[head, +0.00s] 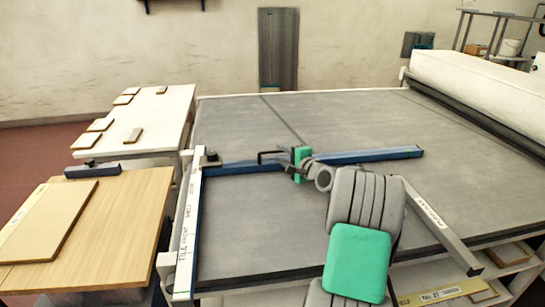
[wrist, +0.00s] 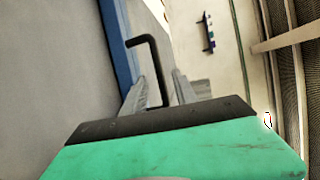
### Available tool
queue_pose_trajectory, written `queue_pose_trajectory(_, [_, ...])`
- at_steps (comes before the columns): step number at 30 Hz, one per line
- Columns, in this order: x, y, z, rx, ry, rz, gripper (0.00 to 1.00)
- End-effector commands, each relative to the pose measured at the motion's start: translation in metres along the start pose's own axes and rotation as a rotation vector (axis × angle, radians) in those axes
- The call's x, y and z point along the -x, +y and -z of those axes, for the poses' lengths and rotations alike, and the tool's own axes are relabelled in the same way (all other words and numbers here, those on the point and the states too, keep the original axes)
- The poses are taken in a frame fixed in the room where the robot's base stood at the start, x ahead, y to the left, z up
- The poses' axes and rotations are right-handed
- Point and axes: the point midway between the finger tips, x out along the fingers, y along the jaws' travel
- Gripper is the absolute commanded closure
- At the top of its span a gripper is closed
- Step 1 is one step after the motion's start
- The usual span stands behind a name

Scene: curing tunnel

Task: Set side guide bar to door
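A long blue bar (head: 370,156), which looks like the side guide bar, lies across the grey table. Its left end meets a white rail (head: 188,215) near a black knob (head: 211,157). Dark lettering runs along the rail, with "TILE" and "FRONT" near the low end; the farther words are too small to read surely. A black bent handle (head: 268,154) stands by the bar. In the wrist view the handle (wrist: 160,65) rises between the two grey fingers of my gripper (wrist: 160,77), beside the blue bar (wrist: 119,45). Gaps show on both sides of the handle.
A grey table top (head: 330,115) spreads around the bar. A labelled grey bar (head: 440,230) slants at the right. A dark panel (head: 278,45) stands at the wall.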

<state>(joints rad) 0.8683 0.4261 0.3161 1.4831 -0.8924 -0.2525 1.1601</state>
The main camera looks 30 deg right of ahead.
Motion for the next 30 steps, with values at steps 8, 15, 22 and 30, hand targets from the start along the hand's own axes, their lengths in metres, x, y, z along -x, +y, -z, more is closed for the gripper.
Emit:
queue_pose_trajectory(8, [-0.053,-0.001,-0.002,0.004,-0.004,-0.003,0.66])
queue_pose_trajectory(15, [-0.066,0.0,-0.002,0.004,-0.002,-0.004,0.66])
queue_pose_trajectory(22, [-0.066,0.0,-0.002,0.005,-0.002,-0.004,0.73])
queue_pose_trajectory(30, [-0.066,0.0,-0.002,0.005,-0.002,-0.004,0.95])
